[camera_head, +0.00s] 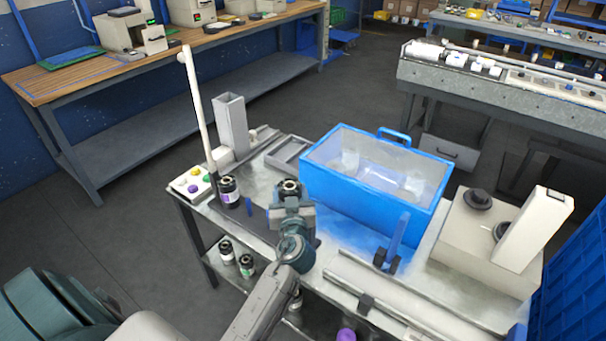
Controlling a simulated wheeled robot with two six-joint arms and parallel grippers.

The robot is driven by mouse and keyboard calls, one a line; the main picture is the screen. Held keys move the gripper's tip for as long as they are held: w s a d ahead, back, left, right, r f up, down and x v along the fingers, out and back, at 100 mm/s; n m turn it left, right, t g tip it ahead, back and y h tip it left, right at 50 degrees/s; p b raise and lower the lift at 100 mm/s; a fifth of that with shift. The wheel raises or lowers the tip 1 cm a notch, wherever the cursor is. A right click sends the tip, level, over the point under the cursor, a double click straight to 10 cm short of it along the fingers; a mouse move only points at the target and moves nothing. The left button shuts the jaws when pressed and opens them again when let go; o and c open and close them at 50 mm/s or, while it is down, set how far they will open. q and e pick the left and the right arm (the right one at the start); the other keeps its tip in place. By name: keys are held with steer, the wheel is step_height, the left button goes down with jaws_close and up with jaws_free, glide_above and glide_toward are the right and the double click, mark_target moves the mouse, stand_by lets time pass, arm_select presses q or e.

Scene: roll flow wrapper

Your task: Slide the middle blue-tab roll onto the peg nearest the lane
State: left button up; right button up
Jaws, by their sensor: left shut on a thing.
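My left gripper (291,208) is shut on a dark roll (289,187), held upright above the left part of the metal table (335,243). The roll's top ring shows; the gripper hides most of its side, and I cannot see its tab colour. Two more dark rolls, one with white (226,251) and one with green (246,266), stand on the lower shelf. A cream unit (480,240) at the right bears a dark round spindle (477,199). My right gripper is out of view.
A long rail (400,302) runs along the front right. A button box (191,184) and a pale pole (196,105) are at the left corner.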

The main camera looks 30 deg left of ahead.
arm_select(q)
steer(key=shift+w+f, duration=0.1)
steer(key=shift+w, duration=0.35)
steer(key=shift+s+f+b, duration=0.2)
steer(key=shift+f+b, duration=0.85)
steer(key=shift+f, duration=0.7)
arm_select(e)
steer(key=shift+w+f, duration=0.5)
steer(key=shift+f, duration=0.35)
arm_select(q)
steer(key=shift+s+r, duration=0.1)
steer(key=shift+b, duration=0.35)
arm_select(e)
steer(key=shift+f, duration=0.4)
arm_select(q)
steer(key=shift+f+b, duration=0.35)
steer(key=shift+b, duration=0.05)
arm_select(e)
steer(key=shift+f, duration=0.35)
arm_select(q)
steer(key=shift+f, duration=0.2)
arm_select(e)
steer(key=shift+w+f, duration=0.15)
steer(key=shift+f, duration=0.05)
arm_select(q)
steer(key=shift+f+b, duration=0.15)
steer(key=shift+b, duration=0.3)
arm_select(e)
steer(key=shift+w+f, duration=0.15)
